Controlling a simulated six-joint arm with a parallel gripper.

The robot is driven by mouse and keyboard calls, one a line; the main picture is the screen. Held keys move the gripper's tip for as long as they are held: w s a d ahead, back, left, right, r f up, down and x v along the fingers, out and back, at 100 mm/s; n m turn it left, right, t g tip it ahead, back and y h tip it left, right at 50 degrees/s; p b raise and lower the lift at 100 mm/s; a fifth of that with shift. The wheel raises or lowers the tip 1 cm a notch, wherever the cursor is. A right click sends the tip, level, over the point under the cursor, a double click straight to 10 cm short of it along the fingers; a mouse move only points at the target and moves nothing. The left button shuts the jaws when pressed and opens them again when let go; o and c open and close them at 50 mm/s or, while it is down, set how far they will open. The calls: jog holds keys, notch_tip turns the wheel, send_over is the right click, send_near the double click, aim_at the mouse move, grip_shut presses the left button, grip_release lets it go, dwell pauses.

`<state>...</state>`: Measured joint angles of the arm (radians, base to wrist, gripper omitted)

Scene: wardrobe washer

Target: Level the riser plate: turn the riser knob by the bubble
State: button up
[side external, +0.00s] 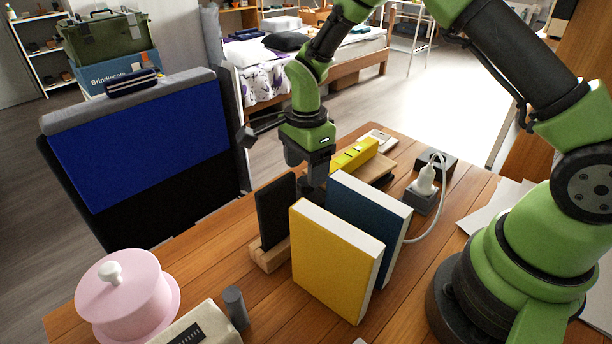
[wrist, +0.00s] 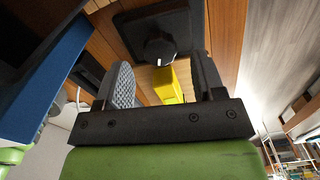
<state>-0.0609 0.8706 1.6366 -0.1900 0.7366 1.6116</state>
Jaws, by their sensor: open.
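The yellow level (side external: 355,154) lies on the light wooden riser plate (side external: 382,174) at the back of the desk in the side view. In the wrist view, a black knob (wrist: 158,46) with a white mark stands on a dark base (wrist: 185,28). The yellow level (wrist: 170,88) and a bit of pale wood show between the fingers. My gripper (wrist: 163,78) is open, with the knob just beyond and between its fingertips, not visibly touched. In the side view my gripper (side external: 312,186) is low, left of the level, partly behind the books. The bubble cannot be made out.
A blue book (side external: 368,215) and a yellow book (side external: 335,262) stand close in front of my gripper. A dark phone on a wooden stand (side external: 270,255) is to the left. A charger with a white cable (side external: 424,185) is on the right.

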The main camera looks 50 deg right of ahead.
jog(key=shift+f, duration=1.5)
jog(key=c, duration=0.9)
jog(key=shift+c, duration=0.2)
jog(key=shift+n, duration=2.9)
jog(key=o, duration=0.9)
